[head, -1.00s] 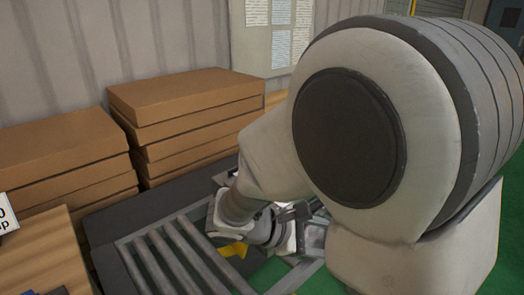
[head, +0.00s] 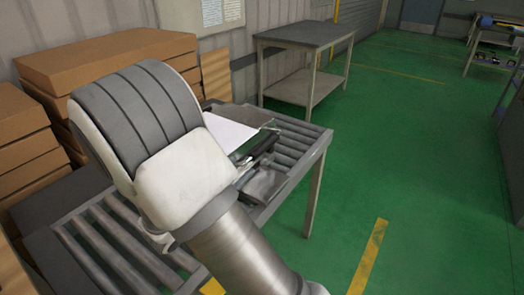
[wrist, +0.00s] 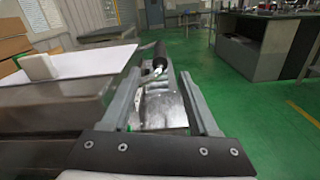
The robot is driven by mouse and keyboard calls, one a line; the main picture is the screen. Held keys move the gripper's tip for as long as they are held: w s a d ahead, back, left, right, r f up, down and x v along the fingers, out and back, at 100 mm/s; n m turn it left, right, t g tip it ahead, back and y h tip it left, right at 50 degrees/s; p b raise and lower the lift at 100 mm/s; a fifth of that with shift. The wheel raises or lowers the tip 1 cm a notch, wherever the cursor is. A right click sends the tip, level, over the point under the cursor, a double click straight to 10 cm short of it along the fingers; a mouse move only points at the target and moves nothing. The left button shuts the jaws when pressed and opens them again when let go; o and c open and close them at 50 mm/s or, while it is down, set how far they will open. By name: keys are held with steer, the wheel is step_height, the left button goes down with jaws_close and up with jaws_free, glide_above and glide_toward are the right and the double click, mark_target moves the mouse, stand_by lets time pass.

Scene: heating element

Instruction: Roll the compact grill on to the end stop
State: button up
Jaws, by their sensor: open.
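The compact grill (head: 228,131) sits on the roller conveyor (head: 118,240), with a white top and dark parts at its near right side. My arm hides part of it in the head view. In the wrist view, its grey metal side and white top (wrist: 85,60) fill the left. A dark cylindrical handle (wrist: 160,53) on a bracket shows ahead, between the finger lines. My gripper (wrist: 163,85) is open beside the grill, with a shiny metal surface between its fingers. Contact with the handle cannot be told. I cannot make out the end stop clearly.
Stacked brown boxes (head: 110,60) stand along the wall behind the conveyor. A grey-topped table (head: 305,35) stands past its far end. Green floor (head: 410,170) is open to the right. A grey cabinet (wrist: 258,48) stands ahead in the wrist view.

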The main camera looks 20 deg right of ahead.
mark_target(262, 149)
steer(key=b+x, duration=0.1)
steer(key=x, duration=1)
steer(key=shift+d+b, duration=0.15)
steer(key=shift+b, duration=0.15)
jaws_close()
stand_by(0.8)
